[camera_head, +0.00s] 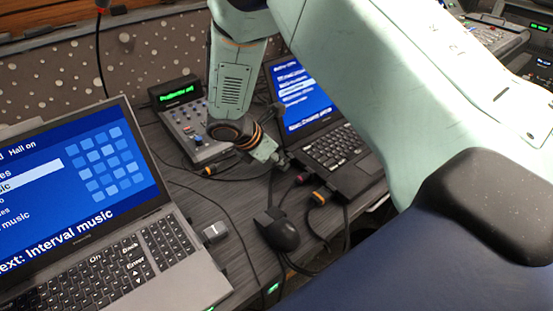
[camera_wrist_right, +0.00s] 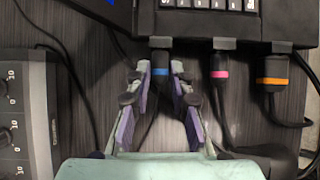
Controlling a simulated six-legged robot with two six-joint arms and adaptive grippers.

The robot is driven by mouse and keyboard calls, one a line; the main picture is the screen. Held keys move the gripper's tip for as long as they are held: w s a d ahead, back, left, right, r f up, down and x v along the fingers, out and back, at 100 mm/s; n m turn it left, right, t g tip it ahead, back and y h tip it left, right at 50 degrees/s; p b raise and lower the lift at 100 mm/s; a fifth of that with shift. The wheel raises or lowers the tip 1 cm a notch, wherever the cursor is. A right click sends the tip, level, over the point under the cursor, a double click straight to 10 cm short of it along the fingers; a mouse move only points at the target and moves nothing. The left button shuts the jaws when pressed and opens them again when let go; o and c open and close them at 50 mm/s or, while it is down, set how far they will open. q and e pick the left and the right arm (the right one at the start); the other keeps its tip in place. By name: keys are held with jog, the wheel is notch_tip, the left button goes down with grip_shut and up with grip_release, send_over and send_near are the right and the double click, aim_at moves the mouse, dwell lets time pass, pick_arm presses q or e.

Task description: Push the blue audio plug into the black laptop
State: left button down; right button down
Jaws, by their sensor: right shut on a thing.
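The black laptop (camera_head: 337,152) stands open at the centre right in the head view; its side edge (camera_wrist_right: 205,22) crosses the top of the right wrist view. My right gripper (camera_wrist_right: 160,82) is shut on the blue-banded audio plug (camera_wrist_right: 160,71), with its purple-padded fingers on either side. The plug points at the laptop's edge and its black front end meets or nearly meets it; I cannot tell how deep it sits. In the head view my right gripper (camera_head: 279,159) is beside the laptop's near left side and hides the blue plug. My left gripper is out of view.
A pink-banded plug (camera_wrist_right: 219,74) and an orange-banded plug (camera_wrist_right: 270,80) sit along the same laptop edge, right of my fingers. A fader console (camera_head: 190,125) stands left of my gripper.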

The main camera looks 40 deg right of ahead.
jog(key=shift+d, duration=0.1)
jog(key=c, duration=1.1)
grip_release()
